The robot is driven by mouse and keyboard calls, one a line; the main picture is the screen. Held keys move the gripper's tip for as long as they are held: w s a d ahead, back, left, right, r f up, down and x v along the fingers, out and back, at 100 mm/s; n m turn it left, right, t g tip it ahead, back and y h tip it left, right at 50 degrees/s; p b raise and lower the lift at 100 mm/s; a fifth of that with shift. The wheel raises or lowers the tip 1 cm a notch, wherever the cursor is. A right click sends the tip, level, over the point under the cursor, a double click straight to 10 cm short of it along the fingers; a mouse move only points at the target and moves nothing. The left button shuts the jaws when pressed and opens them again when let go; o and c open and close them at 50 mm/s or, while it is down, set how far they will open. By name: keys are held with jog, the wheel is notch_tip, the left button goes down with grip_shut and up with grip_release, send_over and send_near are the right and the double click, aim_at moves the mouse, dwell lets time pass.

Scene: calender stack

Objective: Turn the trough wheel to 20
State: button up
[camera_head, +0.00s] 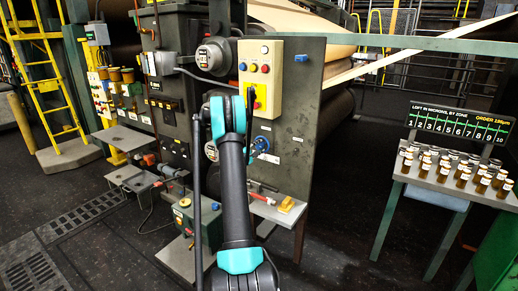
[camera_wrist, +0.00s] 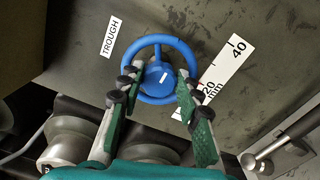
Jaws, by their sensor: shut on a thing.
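The blue trough wheel (camera_wrist: 171,44) is a round rim with a central hub on a dark panel; it also shows in the head view (camera_head: 262,144), partly hidden by my arm. A white TROUGH label (camera_wrist: 110,36) is at its upper left. A white scale (camera_wrist: 226,62) in mm runs up to the right of the wheel; 20 and 40 are readable. A small red mark shows near the 20, and its exact reading is unclear behind a finger. My gripper (camera_wrist: 157,80) has a finger on each side of the wheel and is shut on it.
Above the wheel, the panel carries a control box (camera_head: 262,75) with buttons and a yellow-and-red switch. A yellow block (camera_head: 287,204) lies on a low shelf beneath. A table of small jars (camera_head: 459,174) stands at right under a display board (camera_head: 460,122). Dark floor lies between.

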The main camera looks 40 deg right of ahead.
jog(key=o, duration=1.2)
jog(key=shift+c, duration=0.2)
jog(key=shift+a, duration=0.1)
jog(key=v, duration=1.2)
jog(key=shift+f, duration=0.1)
